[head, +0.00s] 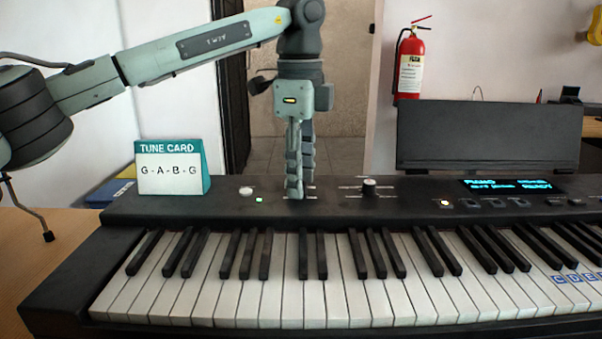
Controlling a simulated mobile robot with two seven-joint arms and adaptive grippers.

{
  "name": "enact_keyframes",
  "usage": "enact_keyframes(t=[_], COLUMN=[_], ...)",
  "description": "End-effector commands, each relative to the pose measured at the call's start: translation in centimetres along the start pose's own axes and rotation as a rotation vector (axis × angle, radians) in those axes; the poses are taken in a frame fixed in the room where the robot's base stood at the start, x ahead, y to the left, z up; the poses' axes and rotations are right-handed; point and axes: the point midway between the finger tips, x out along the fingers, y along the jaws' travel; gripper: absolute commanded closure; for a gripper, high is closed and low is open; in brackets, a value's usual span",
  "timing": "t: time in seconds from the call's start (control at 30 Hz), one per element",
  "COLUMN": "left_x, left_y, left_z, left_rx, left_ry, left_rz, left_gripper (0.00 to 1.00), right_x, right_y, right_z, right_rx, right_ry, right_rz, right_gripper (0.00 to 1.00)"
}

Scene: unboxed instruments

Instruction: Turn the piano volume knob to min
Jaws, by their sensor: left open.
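The black piano (128,209) stands across the front with its keys toward me. A dark knob with a pale top (369,187) stands on its panel, right of my left gripper. Its label is too small to read, so I cannot tell whether it is the volume knob. My left gripper (295,190) points straight down at the panel, its fingers seen nearly edge-on. It is open, and its tips are at or just above the panel. Any control behind the fingertips is hidden, with only faint markings showing around them. My right gripper is out of view.
A tune card (170,173) reading G-A-B-G stands on the piano's left end. A pale button (246,191) and a green light lie left of my gripper. A lit display (507,186) and a black music stand (488,135) are at right. The panel between gripper and knob is clear.

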Motion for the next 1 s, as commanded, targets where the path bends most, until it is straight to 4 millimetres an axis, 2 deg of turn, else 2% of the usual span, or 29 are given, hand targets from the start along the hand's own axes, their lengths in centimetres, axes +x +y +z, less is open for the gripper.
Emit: enact_keyframes(t=[0.17,0.4,0.6,0.73,1.0], left_x=[-2.3,-7.5,-10.7,-11.7,-11.9], left_y=[0.0,0.0,0.0,0.0,0.0], left_z=[0.0,-0.1,-0.1,-0.1,0.0], left_rx=[0.000,-0.001,-0.001,0.000,0.000], left_ry=[0.000,0.001,0.000,0.001,0.001], left_rz=[-0.003,-0.005,-0.002,-0.002,-0.001], left_gripper=[0.59,0.59,0.59,0.59,0.59], right_x=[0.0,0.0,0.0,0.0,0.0], right_y=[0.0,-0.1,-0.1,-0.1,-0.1], right_z=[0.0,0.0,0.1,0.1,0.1], right_rx=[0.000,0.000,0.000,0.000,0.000], right_ry=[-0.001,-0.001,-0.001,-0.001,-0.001], right_rz=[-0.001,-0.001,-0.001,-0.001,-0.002], right_gripper=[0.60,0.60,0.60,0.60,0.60])
